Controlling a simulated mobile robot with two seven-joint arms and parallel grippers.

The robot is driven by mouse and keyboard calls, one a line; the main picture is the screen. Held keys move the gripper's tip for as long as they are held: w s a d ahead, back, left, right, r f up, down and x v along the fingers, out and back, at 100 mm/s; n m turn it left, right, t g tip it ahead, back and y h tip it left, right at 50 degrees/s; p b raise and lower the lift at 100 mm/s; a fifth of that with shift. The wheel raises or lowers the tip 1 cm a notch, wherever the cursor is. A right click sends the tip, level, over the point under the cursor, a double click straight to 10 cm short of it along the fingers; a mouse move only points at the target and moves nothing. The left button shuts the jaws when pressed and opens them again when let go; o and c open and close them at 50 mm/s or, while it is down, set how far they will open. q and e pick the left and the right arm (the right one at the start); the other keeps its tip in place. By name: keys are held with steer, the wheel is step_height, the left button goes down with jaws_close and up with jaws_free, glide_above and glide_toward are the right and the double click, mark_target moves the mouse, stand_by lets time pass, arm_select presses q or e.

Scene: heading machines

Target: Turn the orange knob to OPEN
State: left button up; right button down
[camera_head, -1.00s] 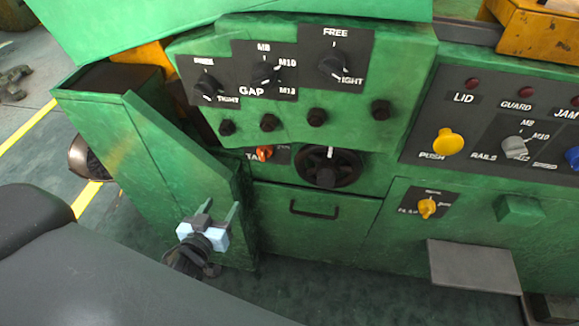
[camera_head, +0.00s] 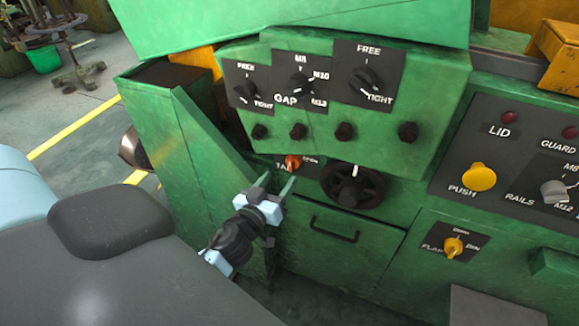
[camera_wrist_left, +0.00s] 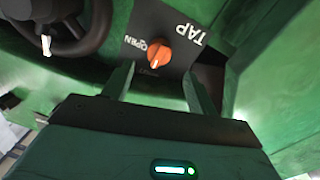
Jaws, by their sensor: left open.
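The orange knob (camera_head: 292,162) sits on a small dark plate marked TAP, on the green machine's front, left of a black handwheel. In the left wrist view the orange knob (camera_wrist_left: 159,52) shows its plate with the words TAP and OPEN; its white pointer mark points toward the bottom of the picture, not at OPEN. My left gripper (camera_head: 277,191) is open and empty, just below and in front of the knob. In the wrist view its two fingers (camera_wrist_left: 158,88) point toward the knob, one to each side, apart from it. My right gripper is not in view.
The black handwheel (camera_head: 353,187) is right of the knob. A drawer handle (camera_head: 335,229) is below it. A green slanted housing (camera_head: 175,135) stands left of my gripper. A yellow knob (camera_head: 453,246) and the upper dial panel (camera_head: 340,95) are nearby.

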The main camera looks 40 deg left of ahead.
mark_target(289, 166)
arm_select(q)
steer(key=w, duration=0.4)
steer(key=w+a, duration=0.1)
steer(key=w, duration=0.1)
steer(key=shift+w, duration=0.2)
steer(key=c, duration=1)
